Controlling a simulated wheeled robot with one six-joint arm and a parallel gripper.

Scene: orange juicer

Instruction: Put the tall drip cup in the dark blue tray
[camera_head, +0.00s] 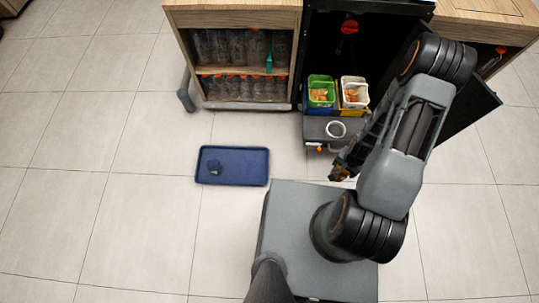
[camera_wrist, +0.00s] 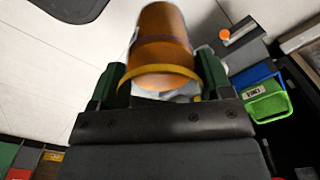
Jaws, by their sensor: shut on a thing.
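My gripper (camera_wrist: 160,85) is shut on an orange-brown cup (camera_wrist: 160,38), which I take to be the tall drip cup, with a yellow band near the fingers. The green fingers press on its two sides. In the head view my gripper (camera_head: 341,173) is low, just in front of the juicer, and my arm hides most of the cup there. The dark blue tray (camera_head: 255,166) lies on the floor to the left of my gripper, apart from it. A small dark object (camera_head: 214,168) sits in the tray's left part.
The black juicer cabinet (camera_head: 325,45) stands behind, with a green bin (camera_head: 321,91) and a white bin (camera_head: 354,93) of orange pieces. A wooden shelf (camera_head: 236,68) holds bottles. Floor around the tray is clear.

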